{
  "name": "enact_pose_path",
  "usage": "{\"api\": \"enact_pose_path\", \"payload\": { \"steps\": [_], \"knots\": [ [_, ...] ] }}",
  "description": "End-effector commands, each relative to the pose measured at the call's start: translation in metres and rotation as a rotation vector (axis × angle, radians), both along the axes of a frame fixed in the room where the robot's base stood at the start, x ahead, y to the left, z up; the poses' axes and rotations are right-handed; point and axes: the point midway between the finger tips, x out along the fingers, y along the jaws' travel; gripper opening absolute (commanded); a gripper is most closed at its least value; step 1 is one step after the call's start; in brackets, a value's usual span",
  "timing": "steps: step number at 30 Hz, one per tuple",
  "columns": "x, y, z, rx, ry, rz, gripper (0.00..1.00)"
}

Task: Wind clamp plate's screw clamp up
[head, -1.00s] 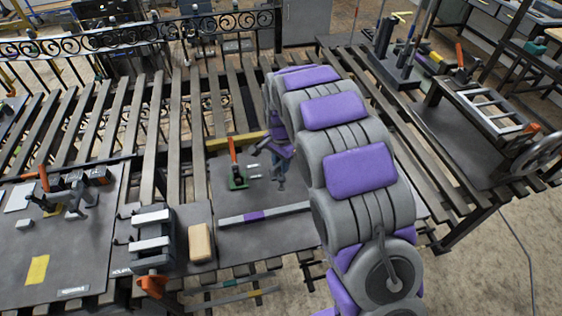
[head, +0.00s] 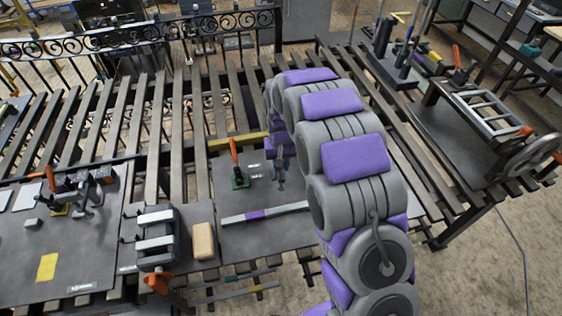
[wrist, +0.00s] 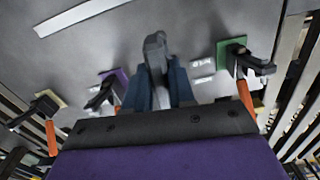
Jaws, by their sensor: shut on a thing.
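The clamp plate (head: 232,236) is a dark grey panel lying on the slatted bench. A toggle clamp with a green base and orange handle (head: 237,177) stands on it and also shows at right in the wrist view (wrist: 235,55). My gripper (head: 280,168) is just right of that clamp, low over the plate. In the wrist view its two blue-grey fingers (wrist: 158,85) are shut on a dark grey upright part with a rounded end, apparently the screw clamp (wrist: 155,48). The fingers and gripper body hide its lower part.
In the wrist view, clamps with purple (wrist: 113,77) and yellow bases (wrist: 48,100) stand left of my gripper. A tan block (head: 203,241) and a grey vise-like fixture (head: 157,240) stand at the plate's left. A bench with a handwheel (head: 530,155) is at right.

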Motion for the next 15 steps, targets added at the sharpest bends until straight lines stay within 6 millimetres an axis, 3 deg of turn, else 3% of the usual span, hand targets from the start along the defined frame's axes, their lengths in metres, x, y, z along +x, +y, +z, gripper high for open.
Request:
{"api": "enact_pose_path", "payload": {
  "steps": [15],
  "knots": [
    [0.0018,0.0012,0.0017,0.001,-0.005,0.491,0.0]
  ]
}}
